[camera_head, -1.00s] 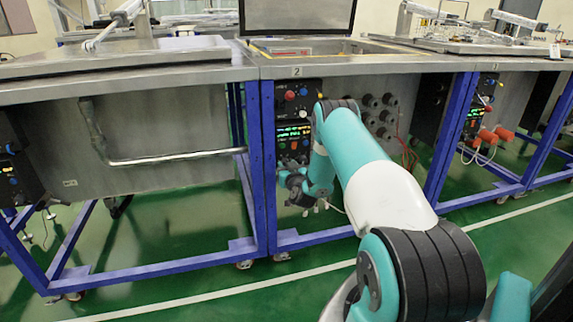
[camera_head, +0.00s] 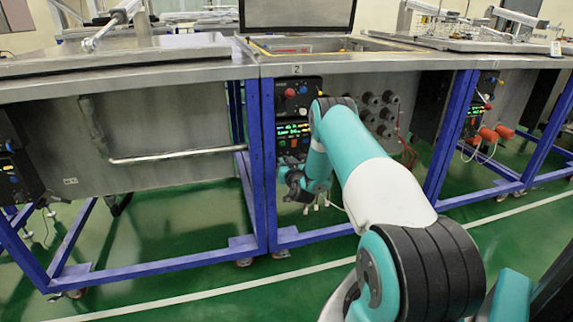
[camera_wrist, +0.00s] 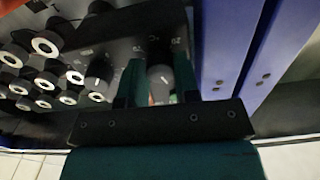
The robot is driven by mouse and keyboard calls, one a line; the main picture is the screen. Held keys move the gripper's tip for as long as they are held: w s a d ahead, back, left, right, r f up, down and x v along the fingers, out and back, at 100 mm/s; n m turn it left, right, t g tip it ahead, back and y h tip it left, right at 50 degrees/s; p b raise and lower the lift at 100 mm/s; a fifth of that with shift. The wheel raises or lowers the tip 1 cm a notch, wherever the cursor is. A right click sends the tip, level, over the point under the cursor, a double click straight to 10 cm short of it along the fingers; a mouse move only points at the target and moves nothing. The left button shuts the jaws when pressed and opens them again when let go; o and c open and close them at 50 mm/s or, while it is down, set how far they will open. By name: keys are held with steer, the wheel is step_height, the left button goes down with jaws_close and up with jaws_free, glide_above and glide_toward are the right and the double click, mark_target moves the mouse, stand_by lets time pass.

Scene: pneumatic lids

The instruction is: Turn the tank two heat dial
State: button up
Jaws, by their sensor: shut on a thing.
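The dial's pale face with a line mark shows between the fingers. In the head view my arm hides part of the box, and the gripper's tips are not clear there.
A blue frame post (camera_wrist: 245,50) stands close beside the gripper in the wrist view. Several grey round fittings (camera_head: 384,115) sit right of the box. Tank two's lid (camera_head: 298,14) stands raised. The green floor (camera_head: 170,225) is clear in front.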

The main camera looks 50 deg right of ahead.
steer(key=shift+r+m+p, duration=0.1)
steer(key=shift+m+p, duration=0.75)
steer(key=shift+m, duration=9.05)
steer(key=o, duration=0.6)
steer(key=shift+o, duration=0.2)
